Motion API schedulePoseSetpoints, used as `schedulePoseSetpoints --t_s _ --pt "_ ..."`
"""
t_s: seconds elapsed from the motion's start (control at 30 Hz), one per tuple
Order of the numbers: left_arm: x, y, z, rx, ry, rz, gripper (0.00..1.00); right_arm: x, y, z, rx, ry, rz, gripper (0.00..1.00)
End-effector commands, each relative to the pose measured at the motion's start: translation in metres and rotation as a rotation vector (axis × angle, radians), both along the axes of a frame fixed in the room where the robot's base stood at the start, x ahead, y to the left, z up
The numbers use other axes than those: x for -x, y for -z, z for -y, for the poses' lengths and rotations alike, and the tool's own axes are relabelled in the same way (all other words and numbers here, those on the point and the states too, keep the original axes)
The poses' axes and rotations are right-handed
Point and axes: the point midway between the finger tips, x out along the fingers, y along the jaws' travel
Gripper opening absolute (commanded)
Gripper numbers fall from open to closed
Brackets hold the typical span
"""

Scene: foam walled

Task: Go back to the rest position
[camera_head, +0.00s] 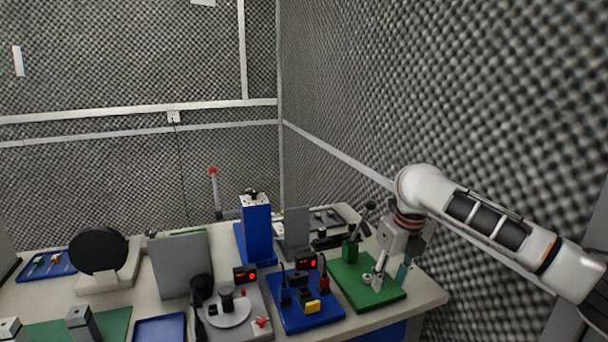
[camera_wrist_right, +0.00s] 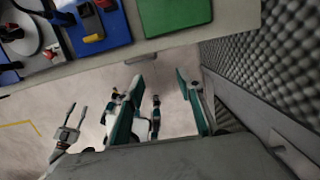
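My right gripper (camera_head: 389,281) hangs pointing down in the head view, in front of the right part of the green board (camera_head: 352,292). In the right wrist view its two teal-lined fingers (camera_wrist_right: 160,76) stand apart with nothing held between them; floor shows beyond. The near edge of the table (camera_wrist_right: 200,40) runs across the top of that view, beyond the fingertips. A grey two-fingered gripper (camera_wrist_right: 72,122), which appears to be my left one, shows small at the left of the wrist view, fingers apart and empty. My left arm is not in the head view.
The table holds a blue board (camera_head: 330,315) with connectors, a blue tower (camera_head: 257,232), a black disc (camera_head: 98,250) on a stand and a grey panel (camera_head: 181,265). A foam wall (camera_head: 480,110) stands close on the right. Open floor (camera_wrist_right: 50,100) lies before the table.

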Motion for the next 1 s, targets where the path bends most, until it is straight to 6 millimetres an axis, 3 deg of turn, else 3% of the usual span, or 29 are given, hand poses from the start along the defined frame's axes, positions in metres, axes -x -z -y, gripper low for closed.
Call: schedulePoseSetpoints --t_s 0.03,0.37,0.6,0.8,1.0 --pt "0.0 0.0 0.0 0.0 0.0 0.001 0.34 0.008 0.018 -0.011 -0.01 0.014 -0.009 0.37" --pt "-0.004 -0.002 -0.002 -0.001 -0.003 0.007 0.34 0.041 0.091 -0.061 -0.121 0.243 0.024 0.37" --pt "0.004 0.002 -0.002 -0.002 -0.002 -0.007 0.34 0.081 0.142 -0.099 -0.296 0.565 0.049 0.37" --pt "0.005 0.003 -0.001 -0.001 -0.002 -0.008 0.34 0.113 0.168 -0.107 -0.461 0.905 0.058 0.37" --pt "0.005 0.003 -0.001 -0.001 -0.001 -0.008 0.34 0.143 0.184 -0.085 -0.617 1.294 0.074 0.37"
